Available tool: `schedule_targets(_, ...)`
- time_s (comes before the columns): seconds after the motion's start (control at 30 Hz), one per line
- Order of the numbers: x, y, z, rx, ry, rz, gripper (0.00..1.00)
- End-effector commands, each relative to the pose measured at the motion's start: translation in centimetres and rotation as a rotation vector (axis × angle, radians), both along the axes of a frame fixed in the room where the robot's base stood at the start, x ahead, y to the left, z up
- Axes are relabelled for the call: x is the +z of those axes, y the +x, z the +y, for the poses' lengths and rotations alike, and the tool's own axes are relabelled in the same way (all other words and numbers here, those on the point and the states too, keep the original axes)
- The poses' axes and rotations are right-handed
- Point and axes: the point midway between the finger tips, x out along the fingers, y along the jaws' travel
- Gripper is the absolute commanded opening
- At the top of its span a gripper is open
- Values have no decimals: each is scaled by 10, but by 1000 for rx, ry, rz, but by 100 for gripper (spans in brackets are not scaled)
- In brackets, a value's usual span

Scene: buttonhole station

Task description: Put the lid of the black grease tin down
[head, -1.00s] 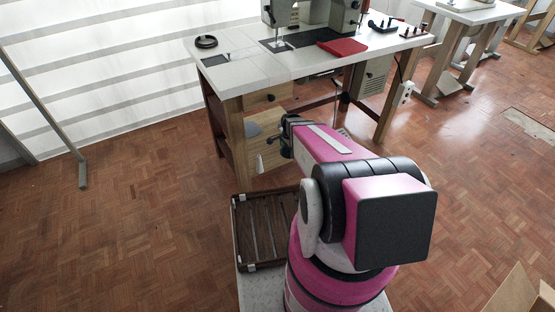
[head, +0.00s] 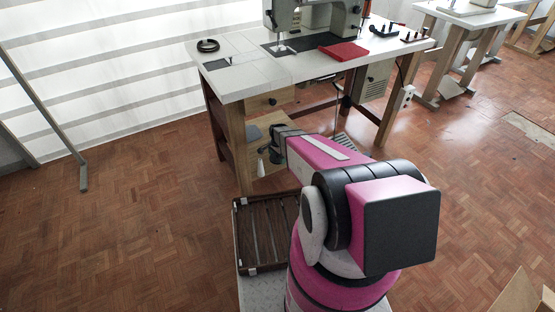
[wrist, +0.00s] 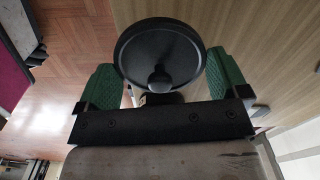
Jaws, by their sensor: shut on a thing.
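The lid is a black round disc with a small knob, seen face-on in the wrist view (wrist: 178,42). It sits between the two green finger pads of my gripper (wrist: 162,82), which are shut on it at its rim. What lies behind the lid is hidden. In the head view my gripper (head: 269,150) is small and dark, in front of the worktable's left end and below its top; the lid cannot be told apart there. A black round open dish (head: 208,45), possibly the grease tin, stands on the table's far left corner.
A brown slatted tray (head: 243,240) lies beside my arm.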

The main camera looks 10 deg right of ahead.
Motion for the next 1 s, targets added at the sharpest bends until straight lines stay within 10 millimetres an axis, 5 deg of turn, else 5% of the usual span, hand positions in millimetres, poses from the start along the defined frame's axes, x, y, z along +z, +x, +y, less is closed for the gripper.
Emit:
schedule_targets(0.13, -21, 1, 0, 0, 0, 1, 71)
schedule_targets(0.5, -24, 0, 0, 0, 0, 0, 71)
schedule_targets(0.53, -24, 0, 0, 0, 0, 0, 96)
schedule_targets(0.57, -24, 0, 0, 0, 0, 0, 100)
schedule_targets(0.83, -21, 0, 0, 0, 0, 0, 100)
schedule_targets(1.0, -1, -1, 0, 0, 0, -2, 100)
